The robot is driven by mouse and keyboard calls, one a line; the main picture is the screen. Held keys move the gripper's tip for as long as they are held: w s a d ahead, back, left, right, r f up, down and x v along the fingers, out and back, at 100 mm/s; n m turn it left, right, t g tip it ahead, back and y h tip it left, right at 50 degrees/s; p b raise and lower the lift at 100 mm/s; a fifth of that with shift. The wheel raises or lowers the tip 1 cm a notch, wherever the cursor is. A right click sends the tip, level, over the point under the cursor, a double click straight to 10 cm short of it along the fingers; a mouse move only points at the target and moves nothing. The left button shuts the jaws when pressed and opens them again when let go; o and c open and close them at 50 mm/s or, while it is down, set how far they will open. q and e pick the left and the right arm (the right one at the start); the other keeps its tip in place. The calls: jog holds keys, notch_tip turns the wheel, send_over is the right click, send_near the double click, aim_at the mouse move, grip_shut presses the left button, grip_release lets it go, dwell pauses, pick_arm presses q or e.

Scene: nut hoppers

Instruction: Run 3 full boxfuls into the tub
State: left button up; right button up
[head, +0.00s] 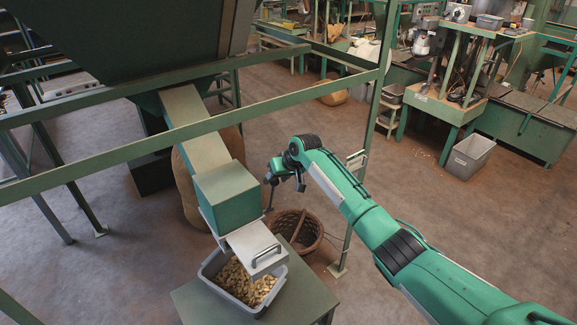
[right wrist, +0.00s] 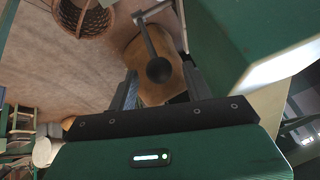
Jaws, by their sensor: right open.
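A green measuring box (head: 226,193) sits at the lower end of a sloping chute (head: 194,122) under the dark hopper (head: 120,40). A pale flap with a handle (head: 255,246) projects from the box over a grey tub (head: 215,264). The tub holds a heap of nuts (head: 243,284). My right gripper (head: 284,179) is open beside the box, on its right. In the right wrist view, a lever with a black ball knob (right wrist: 159,70) shows between the open fingers (right wrist: 160,84); I cannot tell whether they touch it. My left gripper is out of view.
The tub stands on a green table (head: 312,298). A wicker basket (head: 308,228) and a tan sack (head: 190,190) are on the floor near the chute. Green frame rails (head: 180,146) cross in front of the hopper. The floor to the right is clear up to a grey bin (head: 468,157).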

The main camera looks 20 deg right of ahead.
jog(key=b+v, duration=0.2)
jog(key=v, duration=0.9)
jog(key=s+d+f+m+h, duration=0.1)
jog(key=s+f, duration=0.2)
jog(key=f, duration=0.9)
jog(key=s+d+f, duration=0.2)
jog(key=s+f, duration=0.1)
jog(key=f, duration=0.9)
jog(key=s+d+f+m+h, duration=0.1)
jog(key=s+f, duration=0.2)
jog(key=f, duration=1)
jog(key=s+d+f+g+h, duration=0.1)
jog(key=s+d+f+g, duration=0.1)
jog(key=s+f, duration=2.15)
jog(key=s, duration=0.8)
jog(key=s+f+n+g, duration=0.1)
jog(key=s+f, duration=0.4)
jog(key=s, duration=0.9)
jog(key=s+a+f+n+g+h, duration=0.1)
jog(key=s+f, duration=0.4)
jog(key=s, duration=0.9)
